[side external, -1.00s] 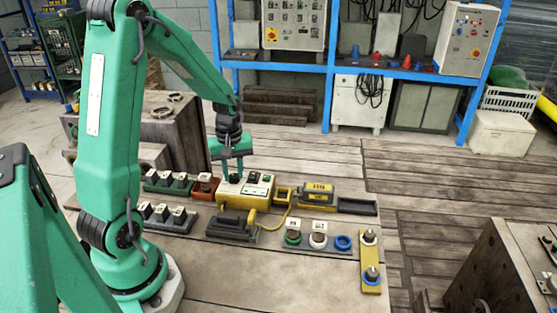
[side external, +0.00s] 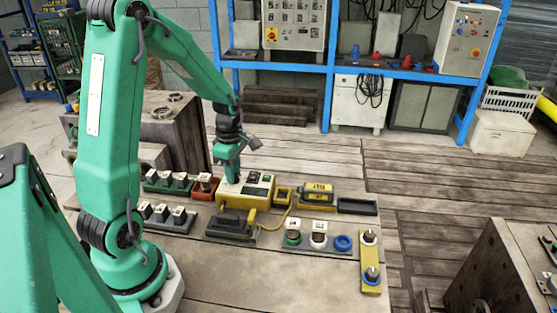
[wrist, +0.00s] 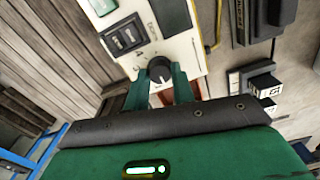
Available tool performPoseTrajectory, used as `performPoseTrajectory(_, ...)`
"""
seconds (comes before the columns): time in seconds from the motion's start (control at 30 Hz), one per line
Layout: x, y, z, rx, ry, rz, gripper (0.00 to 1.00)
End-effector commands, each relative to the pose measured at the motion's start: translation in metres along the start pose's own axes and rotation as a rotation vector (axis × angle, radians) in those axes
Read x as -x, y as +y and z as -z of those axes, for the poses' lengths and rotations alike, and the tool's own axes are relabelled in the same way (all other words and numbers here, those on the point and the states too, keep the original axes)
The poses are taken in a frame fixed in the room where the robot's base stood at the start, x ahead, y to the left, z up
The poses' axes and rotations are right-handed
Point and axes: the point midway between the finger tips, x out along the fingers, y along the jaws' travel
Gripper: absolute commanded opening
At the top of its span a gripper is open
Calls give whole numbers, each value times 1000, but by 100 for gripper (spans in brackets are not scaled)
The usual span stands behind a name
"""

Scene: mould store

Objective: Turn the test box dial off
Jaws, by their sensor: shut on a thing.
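The test box, with yellow sides and a cream top panel, stands on the bench in the side view (side external: 256,204). Its panel fills the upper middle of the wrist view (wrist: 178,48). The black round dial (wrist: 159,71) with a white pointer line sits near the panel's end, with small printed marks around it. My gripper (wrist: 162,86) is shut on the dial, one green finger on each side. In the side view my gripper (side external: 228,179) points down at the box's left end and hides the dial. I cannot tell which mark the pointer meets.
A black double switch (wrist: 124,37) is beside the dial. A yellow meter (side external: 316,192) lies right of the box, joined to a yellow cable (side external: 275,225). Black blocks with white tops (side external: 161,212) stand to the left. Ring holders (side external: 318,240) are at the front right.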

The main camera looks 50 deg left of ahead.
Motion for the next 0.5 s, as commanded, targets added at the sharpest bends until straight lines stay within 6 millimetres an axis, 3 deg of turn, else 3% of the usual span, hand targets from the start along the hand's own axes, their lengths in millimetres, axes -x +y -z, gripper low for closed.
performPoseTrajectory(0.5,2,1,1,199,-1,-3,2)
